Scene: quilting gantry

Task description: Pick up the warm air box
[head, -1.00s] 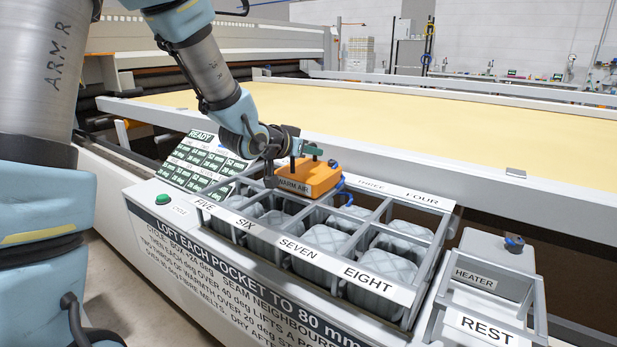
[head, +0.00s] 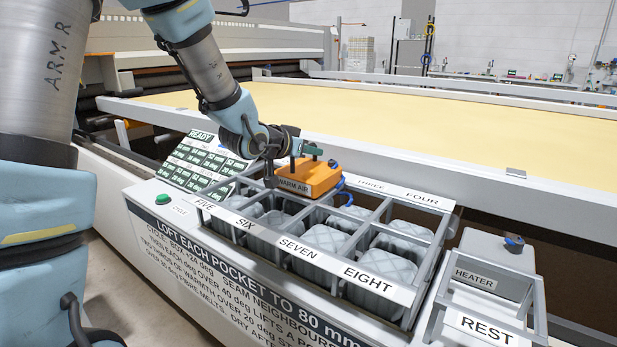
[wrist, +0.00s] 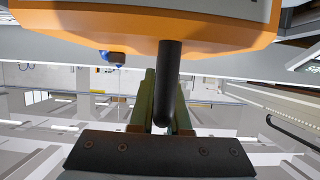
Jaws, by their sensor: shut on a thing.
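In the wrist view, the orange box (wrist: 200,25) fills the top of the picture. A dark bar from the box runs between the green fingers of my gripper (wrist: 163,105), which are shut on it. A blue hose hangs at the box's right side. The box hides the pockets below it.
The pocket rack (head: 430,197) holds several grey quilted pads under labels such as SIX, SEVEN and EIGHT. An empty frame marked REST (head: 487,328) and HEATER stands to the right. A green button (head: 162,199) and a READY board (head: 205,160) are at left. A yellow bed (head: 420,125) lies behind.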

